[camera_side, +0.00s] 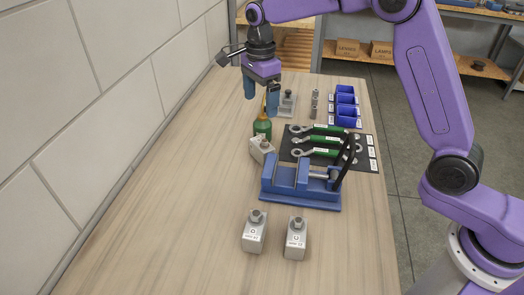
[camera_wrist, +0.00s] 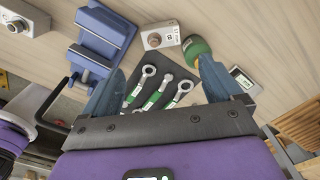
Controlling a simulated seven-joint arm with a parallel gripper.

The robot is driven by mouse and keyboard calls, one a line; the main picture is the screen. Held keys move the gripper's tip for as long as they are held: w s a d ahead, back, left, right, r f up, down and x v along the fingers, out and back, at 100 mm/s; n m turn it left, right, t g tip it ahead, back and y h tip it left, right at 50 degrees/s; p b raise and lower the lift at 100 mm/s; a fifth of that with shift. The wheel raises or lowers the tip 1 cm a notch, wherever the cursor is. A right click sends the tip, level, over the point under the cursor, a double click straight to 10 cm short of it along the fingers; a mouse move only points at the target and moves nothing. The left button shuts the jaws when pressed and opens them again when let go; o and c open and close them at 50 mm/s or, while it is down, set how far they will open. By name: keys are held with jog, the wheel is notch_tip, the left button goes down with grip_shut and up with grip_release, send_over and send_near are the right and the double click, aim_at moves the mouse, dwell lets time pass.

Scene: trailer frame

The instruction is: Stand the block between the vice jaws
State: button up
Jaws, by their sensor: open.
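The blue vice (camera_side: 300,201) stands mid-table; the gap between its jaws looks empty. It also shows at the upper left of the wrist view (camera_wrist: 100,30). The same block (camera_wrist: 157,38) shows in the wrist view near the bottle (camera_wrist: 196,48). Which block the task means cannot be told. My gripper (camera_side: 261,106) is open and empty, fingers pointing down, above the table behind the bottle. In the wrist view its fingers (camera_wrist: 158,68) are spread wide.
Two similar blocks stand in front of the vice, left (camera_side: 254,234) and right (camera_side: 295,240); another (camera_side: 287,104) stands at the back. Blue bins (camera_side: 345,108) are at the back right. The left table is clear.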

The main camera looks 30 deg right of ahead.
aim_at(262, 146)
notch_tip(262, 146, down, 11)
jog(key=shift+r, duration=0.1)
jog(key=shift+d+f, duration=0.15)
jog(key=shift+f, duration=1.2)
jog(key=shift+d+f, duration=0.15)
jog(key=shift+f, duration=1.2)
jog(key=shift+w+r, duration=0.1)
jog(key=c, duration=1.2)
